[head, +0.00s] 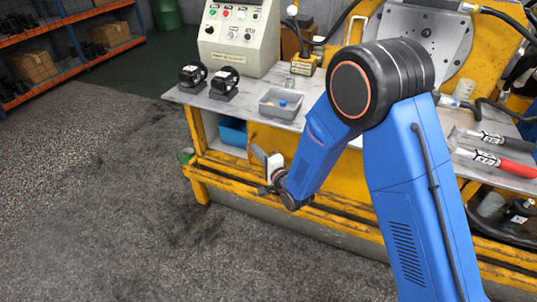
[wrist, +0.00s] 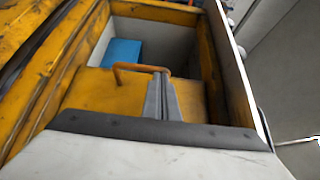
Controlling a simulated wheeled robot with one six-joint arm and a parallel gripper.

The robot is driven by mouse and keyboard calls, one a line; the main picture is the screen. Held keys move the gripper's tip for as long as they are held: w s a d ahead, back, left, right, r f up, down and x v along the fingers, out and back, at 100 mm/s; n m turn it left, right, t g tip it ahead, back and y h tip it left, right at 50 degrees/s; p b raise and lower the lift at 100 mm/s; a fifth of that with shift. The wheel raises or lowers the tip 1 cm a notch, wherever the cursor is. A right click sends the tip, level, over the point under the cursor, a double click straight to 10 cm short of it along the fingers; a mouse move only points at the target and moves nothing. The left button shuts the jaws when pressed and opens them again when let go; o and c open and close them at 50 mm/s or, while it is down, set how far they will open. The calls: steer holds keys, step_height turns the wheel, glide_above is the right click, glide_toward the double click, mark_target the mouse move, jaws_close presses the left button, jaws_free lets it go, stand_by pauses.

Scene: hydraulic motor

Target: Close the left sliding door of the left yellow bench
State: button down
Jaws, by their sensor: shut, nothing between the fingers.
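The yellow bench (head: 240,185) shows worn paint and a grey top. Its left compartment stands open, with a blue bin (head: 232,133) inside; the bin also shows in the wrist view (wrist: 122,52). The yellow sliding door (wrist: 95,92) lies beside the opening and bears an orange-yellow bar handle (wrist: 140,68). My gripper (wrist: 163,76) is shut and empty, its fingers at the right end of the handle; I cannot tell whether they touch it. In the head view my gripper (head: 257,150) is in front of the bench, and my arm hides much of its front.
On the benchtop stand a grey control box (head: 238,38), two black motor parts (head: 224,84) and a grey tray (head: 280,103). Red and grey cylinders lie at the right. An orange shelf (head: 70,20) stands far left. The floor (head: 90,200) left of the bench is clear.

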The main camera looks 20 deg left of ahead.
steer(key=a, duration=2.4)
steer(key=shift+r, duration=0.15)
steer(key=shift+w, duration=0.1)
